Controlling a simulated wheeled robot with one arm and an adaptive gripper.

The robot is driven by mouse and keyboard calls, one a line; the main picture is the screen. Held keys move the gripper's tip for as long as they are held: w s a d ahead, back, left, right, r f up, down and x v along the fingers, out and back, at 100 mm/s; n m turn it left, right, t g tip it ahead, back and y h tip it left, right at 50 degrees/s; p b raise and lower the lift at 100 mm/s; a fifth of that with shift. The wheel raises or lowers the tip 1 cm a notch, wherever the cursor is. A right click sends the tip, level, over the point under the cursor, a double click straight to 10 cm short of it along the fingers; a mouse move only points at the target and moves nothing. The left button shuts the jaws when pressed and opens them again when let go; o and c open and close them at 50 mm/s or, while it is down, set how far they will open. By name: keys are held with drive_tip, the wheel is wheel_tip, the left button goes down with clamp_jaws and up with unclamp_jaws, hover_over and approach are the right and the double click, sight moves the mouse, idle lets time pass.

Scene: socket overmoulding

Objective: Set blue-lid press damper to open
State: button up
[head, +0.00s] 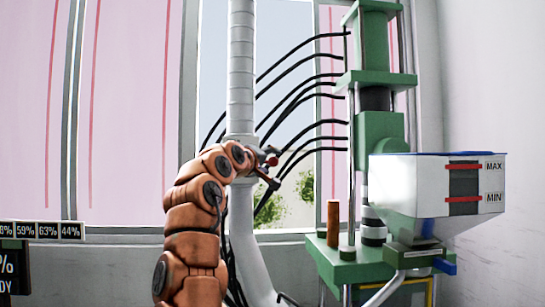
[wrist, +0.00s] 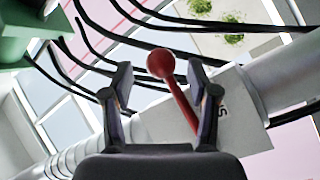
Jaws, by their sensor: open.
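The damper lever is a red rod with a round red knob (wrist: 161,63); in the wrist view it lies between the two fingers of my gripper (wrist: 163,92). The fingers stand apart on either side of the rod, with gaps showing. In the head view my gripper (head: 270,168) is at the grey vertical duct (head: 241,95), with the red knob beside it. The press (head: 377,130) is green, with a hopper (head: 437,185) that has a blue lid (head: 437,154). A white plate with partly hidden lettering (wrist: 232,115) is on the duct. The damper's setting cannot be read.
Several black hoses (head: 300,88) run between the duct and the press, close around my gripper. A copper-coloured cylinder (head: 333,223) stands on the green press base. A percentage display (head: 42,230) is at the lower left. Windows lie behind.

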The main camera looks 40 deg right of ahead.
drive_tip(key=shift+p+x, duration=0.65)
drive_tip(key=shift+x, duration=0.9)
drive_tip(key=shift+c, duration=0.2)
clamp_jaws()
